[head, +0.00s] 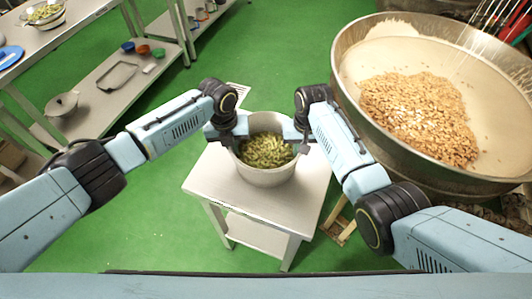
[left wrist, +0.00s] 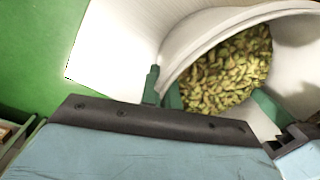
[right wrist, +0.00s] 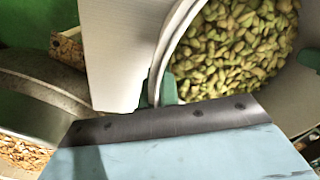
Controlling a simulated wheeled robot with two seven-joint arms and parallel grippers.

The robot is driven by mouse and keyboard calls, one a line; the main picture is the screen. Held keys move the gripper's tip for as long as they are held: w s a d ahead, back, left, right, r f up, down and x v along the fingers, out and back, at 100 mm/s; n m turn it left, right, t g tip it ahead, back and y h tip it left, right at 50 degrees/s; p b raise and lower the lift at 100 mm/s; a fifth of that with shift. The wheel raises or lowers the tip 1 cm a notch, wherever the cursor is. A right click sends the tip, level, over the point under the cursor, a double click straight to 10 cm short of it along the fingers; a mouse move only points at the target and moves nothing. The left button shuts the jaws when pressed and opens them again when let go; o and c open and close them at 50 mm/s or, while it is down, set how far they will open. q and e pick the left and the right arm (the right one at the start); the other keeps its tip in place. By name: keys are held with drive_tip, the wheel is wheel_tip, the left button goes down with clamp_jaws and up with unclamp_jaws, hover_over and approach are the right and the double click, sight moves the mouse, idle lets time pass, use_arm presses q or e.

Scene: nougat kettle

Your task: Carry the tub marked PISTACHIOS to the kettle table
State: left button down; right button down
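A pale round tub (head: 268,177) full of green nuts stands on, or just above, a small pale two-level table (head: 225,190) beside the large kettle. No PISTACHIOS lettering is readable. My left gripper (head: 234,136) is at the tub's left rim, and my right gripper (head: 301,134) is at its right rim. In the left wrist view, green fingers lie either side of the tub wall (left wrist: 195,48), closed on it. The right wrist view shows the same grip at the opposite wall (right wrist: 176,35). The tub looks upright.
The large metal kettle (head: 350,95) with tan nuts, pale mass and whisk wires stands right of the table. A wooden piece (head: 338,228) lies between them. Shelving (head: 105,70) with bowls and a tray stands at left. Green floor (head: 150,215) is clear left of the table.

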use_arm(q)
drive_tip(key=shift+r, duration=0.25)
use_arm(e)
drive_tip(key=shift+r, duration=0.2)
idle(0.5)
